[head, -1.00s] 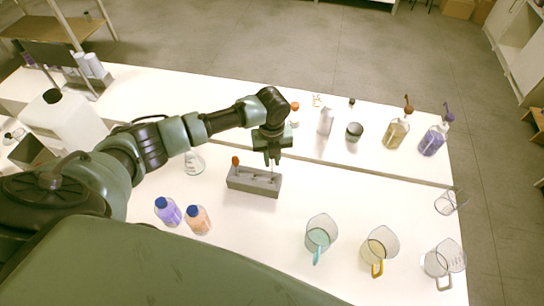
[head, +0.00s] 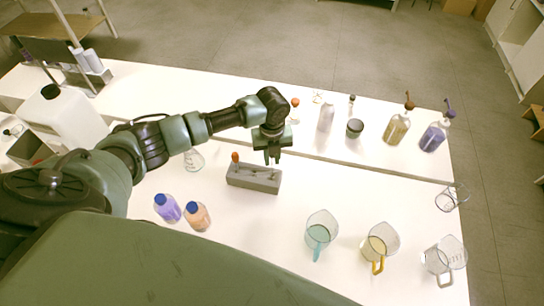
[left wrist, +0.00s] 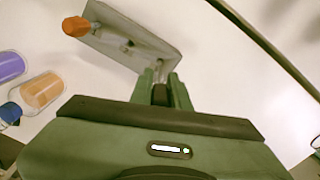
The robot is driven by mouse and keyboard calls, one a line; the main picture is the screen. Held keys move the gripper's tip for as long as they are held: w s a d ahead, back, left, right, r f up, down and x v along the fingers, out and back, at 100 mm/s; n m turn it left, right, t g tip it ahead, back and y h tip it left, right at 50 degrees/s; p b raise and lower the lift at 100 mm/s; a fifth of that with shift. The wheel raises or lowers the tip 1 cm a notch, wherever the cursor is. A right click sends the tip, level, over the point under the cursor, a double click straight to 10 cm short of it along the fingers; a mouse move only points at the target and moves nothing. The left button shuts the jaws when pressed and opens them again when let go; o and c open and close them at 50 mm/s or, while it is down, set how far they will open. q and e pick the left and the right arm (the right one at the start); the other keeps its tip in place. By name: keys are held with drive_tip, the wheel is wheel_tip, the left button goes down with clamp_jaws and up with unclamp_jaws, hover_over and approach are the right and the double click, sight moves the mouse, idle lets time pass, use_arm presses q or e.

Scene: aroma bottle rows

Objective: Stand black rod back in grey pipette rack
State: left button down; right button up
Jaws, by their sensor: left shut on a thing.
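The grey pipette rack (head: 253,183) stands on the near white table, with an orange-topped pipette (head: 235,158) upright at its left end. The rack also shows at the top of the left wrist view (left wrist: 135,38), with the orange top (left wrist: 76,27) near its left end. My left gripper (head: 272,158) points down just behind the rack's right part. Its fingers (left wrist: 160,90) are shut on a dark piece, the black rod (left wrist: 160,95), mostly hidden by the fingers. I cannot tell whether the rod touches the rack. My right gripper is not in view.
A purple bottle (head: 167,208) and an orange bottle (head: 197,216) stand left of the rack in front. Jugs (head: 320,232) stand to the right. A flask (head: 194,160) is behind the rack's left side. Several bottles (head: 397,127) line the far table.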

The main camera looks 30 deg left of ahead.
use_arm(q)
drive_tip(key=shift+f, duration=0.35)
idle(0.3)
drive_tip(key=shift+f+b, duration=0.95)
drive_tip(key=shift+f, duration=0.15)
drive_tip(key=shift+f, duration=0.4)
drive_tip(key=shift+f+b, duration=0.8)
drive_tip(key=c, duration=1.3)
unclamp_jaws()
drive_tip(key=shift+o, duration=0.2)
drive_tip(key=shift+r+p, duration=2.35)
drive_tip(key=shift+r, duration=0.15)
